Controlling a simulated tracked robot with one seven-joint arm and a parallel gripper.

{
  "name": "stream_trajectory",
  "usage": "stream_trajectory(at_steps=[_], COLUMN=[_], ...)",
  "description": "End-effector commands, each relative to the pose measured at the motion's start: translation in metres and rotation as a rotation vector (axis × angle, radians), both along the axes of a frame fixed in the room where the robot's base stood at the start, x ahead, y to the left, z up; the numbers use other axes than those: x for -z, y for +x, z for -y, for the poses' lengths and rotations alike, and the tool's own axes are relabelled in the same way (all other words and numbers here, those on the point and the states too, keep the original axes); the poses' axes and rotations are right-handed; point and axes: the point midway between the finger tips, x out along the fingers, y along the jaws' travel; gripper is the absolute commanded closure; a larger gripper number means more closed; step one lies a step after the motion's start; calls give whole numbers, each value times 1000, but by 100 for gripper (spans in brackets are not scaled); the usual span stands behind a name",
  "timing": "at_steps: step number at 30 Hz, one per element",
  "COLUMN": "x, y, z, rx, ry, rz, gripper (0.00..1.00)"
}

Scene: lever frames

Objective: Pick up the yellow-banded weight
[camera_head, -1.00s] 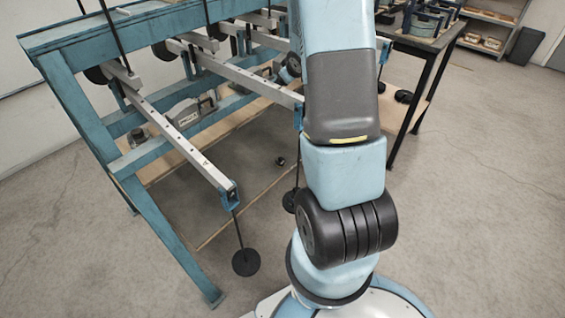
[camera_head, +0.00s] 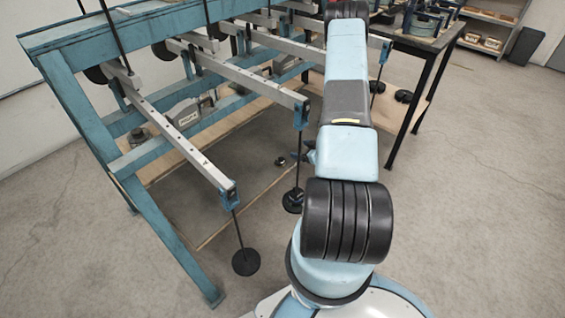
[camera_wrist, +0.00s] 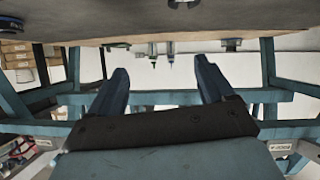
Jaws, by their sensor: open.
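I cannot make out a yellow band on any weight in either view. Black disc-shaped pieces hang on thin rods from the lever beams in the head view, one at the near beam (camera_head: 246,262) and one at the middle beam (camera_head: 293,203). Several dark weights (camera_head: 403,96) lie on the low shelf of the table at the right. My gripper (camera_wrist: 161,75) is open and empty in the wrist view, its two blue fingers well apart. Nothing is between the fingertips except distant frame parts. In the head view my arm hides part of the scene behind it.
The blue lever frame (camera_head: 70,100) stands at the left, with metal beams (camera_head: 180,143) jutting forward. A dark-legged table (camera_head: 428,80) stands behind my arm. The floor at the right is clear.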

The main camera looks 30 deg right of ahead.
Motion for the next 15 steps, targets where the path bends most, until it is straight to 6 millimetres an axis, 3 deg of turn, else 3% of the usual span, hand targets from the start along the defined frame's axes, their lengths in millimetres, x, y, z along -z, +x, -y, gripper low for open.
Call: stream_trajectory(at_steps=[1, 6, 11, 15], x=[16, 45, 59, 64], y=[-13, -41, -57, -56], z=[-3, -13, -19, -23], rx=[-2, -10, -11, -14], ry=[32, 111, 155, 168], rz=[10, 61, 91, 100], gripper=[18, 18, 18, 18])
